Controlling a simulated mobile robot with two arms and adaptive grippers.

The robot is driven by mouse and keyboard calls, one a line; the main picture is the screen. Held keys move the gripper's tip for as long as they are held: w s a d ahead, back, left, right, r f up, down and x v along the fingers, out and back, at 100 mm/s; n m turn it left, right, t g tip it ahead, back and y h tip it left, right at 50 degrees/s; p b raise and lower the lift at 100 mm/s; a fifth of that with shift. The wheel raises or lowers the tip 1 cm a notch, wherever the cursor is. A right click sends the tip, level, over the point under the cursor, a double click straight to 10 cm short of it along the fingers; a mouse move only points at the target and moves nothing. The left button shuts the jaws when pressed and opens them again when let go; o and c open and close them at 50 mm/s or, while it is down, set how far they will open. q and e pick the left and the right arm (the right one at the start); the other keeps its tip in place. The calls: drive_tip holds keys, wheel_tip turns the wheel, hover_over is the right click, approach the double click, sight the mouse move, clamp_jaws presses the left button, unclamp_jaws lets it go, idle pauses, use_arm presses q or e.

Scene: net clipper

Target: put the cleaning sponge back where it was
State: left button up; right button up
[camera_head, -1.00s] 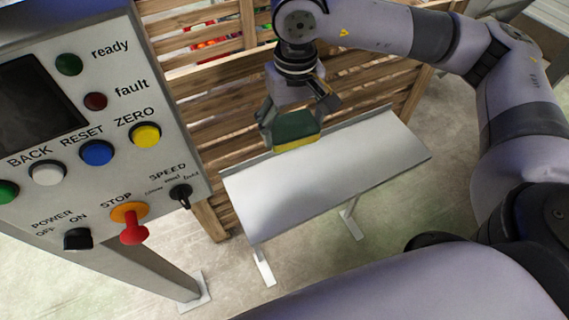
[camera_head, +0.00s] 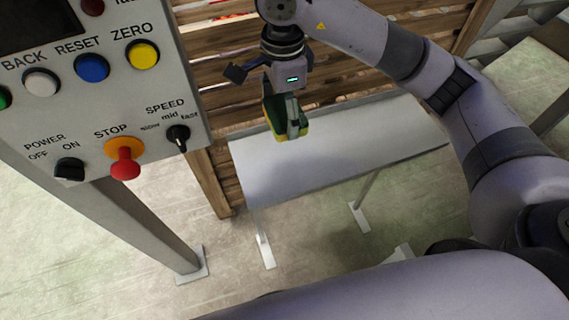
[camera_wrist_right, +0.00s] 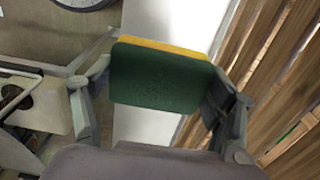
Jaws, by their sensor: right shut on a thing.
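The cleaning sponge (camera_head: 275,115), green with a yellow layer, is held in my right gripper (camera_head: 290,115) above the left part of the white metal shelf table (camera_head: 350,150). In the right wrist view the sponge (camera_wrist_right: 158,77) shows its dark green face, with a yellow edge at the top, between the two fingers of the gripper (camera_wrist_right: 155,90). The gripper is shut on it. Whether the sponge touches the table cannot be told from the head view. My left gripper is not in view.
A control panel (camera_head: 105,110) with buttons, a red stop knob (camera_head: 125,168) and switches stands at the left on a grey post. A slatted wooden wall (camera_head: 350,70) rises behind the table. The table top right of the sponge is bare.

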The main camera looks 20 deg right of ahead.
drive_tip(key=p, duration=0.2)
hover_over(283, 167)
wheel_tip(283, 167, down, 12)
drive_tip(key=shift+s+f, duration=0.1)
wheel_tip(283, 167, down, 5)
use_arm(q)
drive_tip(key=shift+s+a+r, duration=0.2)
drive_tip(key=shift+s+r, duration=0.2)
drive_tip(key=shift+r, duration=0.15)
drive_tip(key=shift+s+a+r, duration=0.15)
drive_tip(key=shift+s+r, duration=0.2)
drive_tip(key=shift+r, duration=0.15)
use_arm(e)
drive_tip(key=shift+f, duration=0.2)
drive_tip(key=o, duration=0.9)
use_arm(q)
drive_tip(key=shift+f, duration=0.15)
use_arm(e)
drive_tip(key=shift+o, duration=0.2)
drive_tip(key=shift+r, duration=0.1)
